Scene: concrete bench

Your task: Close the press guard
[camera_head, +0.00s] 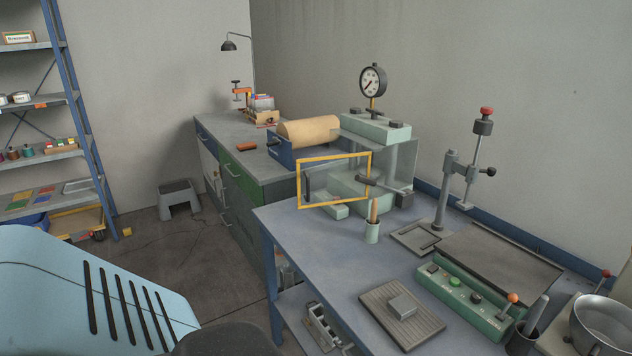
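The press (377,128) stands on the blue bench, with a pale green head, columns and base and a round dial gauge (373,80) on top. Its guard is a clear panel in a yellow frame (334,156), upright at the press's front left. A dark handle (307,186) shows near the frame's left edge. The frame reaches out left past the press head and looks swung open, though its hinge is hard to make out. Neither of my grippers is in view.
A pale green cup (372,232) with a wooden handle stands close in front of the press. A lever stand (445,190), control box (465,297) and ribbed plate (375,300) are nearer right. A paper roll (308,130) lies behind the guard.

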